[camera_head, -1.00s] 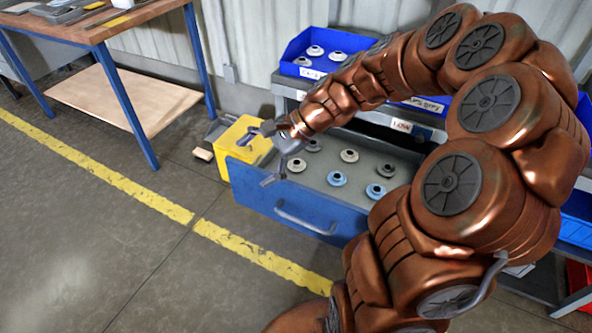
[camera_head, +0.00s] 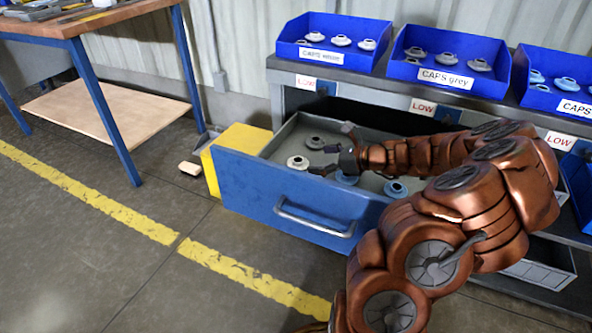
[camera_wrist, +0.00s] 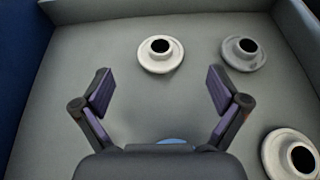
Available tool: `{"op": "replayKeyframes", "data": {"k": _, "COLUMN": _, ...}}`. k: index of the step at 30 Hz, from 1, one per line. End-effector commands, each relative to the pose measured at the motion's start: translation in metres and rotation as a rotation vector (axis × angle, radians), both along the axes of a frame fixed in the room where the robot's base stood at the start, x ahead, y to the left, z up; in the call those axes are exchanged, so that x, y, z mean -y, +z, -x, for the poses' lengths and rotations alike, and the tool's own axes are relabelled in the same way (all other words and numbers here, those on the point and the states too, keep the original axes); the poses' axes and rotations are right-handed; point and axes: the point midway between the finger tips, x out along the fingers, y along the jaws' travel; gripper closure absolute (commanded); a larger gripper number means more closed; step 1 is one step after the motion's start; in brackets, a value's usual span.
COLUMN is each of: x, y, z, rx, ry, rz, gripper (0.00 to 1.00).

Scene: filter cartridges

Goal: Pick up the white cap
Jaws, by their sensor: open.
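The white cap (camera_head: 297,162) lies in the open drawer near its front left corner. In the wrist view this white cap (camera_wrist: 160,55) is a round flanged disc with a dark central hole, beyond and between my fingertips. My gripper (camera_wrist: 160,88) is open and empty, with the fingers spread wide. In the head view my gripper (camera_head: 328,150) is over the drawer, right of the white cap and apart from it. A grey cap (camera_wrist: 243,52) lies to its right. Another pale cap (camera_wrist: 290,155) is cut off at the lower right.
The blue-fronted drawer (camera_head: 265,192) is pulled out. A blue cap (camera_head: 396,188) and another blue cap (camera_head: 346,178) lie in it, the latter partly hidden. Labelled blue bins (camera_head: 322,57) stand on the shelf above. A yellow box (camera_head: 238,142) stands at the drawer's left.

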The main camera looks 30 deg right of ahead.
Motion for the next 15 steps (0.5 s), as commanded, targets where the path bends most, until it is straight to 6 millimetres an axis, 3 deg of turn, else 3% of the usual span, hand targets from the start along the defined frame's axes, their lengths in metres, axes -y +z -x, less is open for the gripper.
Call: {"op": "replayKeyframes", "data": {"k": 15, "x": -0.02, "y": -0.018, "z": -0.033, "rx": 0.0, "ry": 0.004, "rz": -0.003, "gripper": 0.03}}
